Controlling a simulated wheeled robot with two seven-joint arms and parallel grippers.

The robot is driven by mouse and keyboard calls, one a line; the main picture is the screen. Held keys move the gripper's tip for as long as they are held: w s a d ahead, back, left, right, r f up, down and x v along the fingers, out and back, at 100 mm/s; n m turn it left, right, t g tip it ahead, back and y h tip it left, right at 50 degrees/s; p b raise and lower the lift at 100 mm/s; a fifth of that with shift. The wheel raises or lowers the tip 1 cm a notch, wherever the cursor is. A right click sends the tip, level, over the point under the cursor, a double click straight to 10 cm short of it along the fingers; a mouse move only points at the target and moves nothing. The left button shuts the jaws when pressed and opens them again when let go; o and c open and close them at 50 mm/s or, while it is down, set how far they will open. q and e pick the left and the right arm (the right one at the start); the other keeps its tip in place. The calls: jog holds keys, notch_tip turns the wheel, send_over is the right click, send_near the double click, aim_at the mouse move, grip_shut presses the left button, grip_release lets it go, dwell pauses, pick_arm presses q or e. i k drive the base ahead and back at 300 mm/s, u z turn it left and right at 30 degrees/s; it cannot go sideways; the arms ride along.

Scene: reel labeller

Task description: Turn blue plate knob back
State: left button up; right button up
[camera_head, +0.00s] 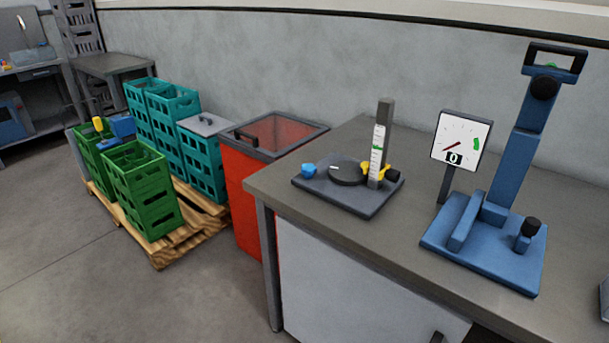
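A grey plate device (350,198) sits near the left end of the bench top. A small blue knob (308,170) is at its left edge. A black round dial (346,172) is in its middle, beside an upright post with a white scale (377,150) and a yellow part with a black knob. To the right stands a blue stand (480,250) with a flat blue base plate. A black knob (531,227) stands on a blue block at the right of this plate. Another black knob (544,87) is high on its column. Neither of my grippers is in view.
A white gauge (461,140) with a red needle, reading 0, stands between the devices. The grey bench top (400,225) is clear between them. A red bin (247,200) stands left of the bench. Green crates (140,190) and teal crates stand on a wooden pallet further left.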

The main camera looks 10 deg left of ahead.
aim_at(307, 169)
jog(key=k, duration=0.2)
jog(key=u, duration=1.75)
jog(key=i, duration=1.2)
jog(key=z, duration=1.1)
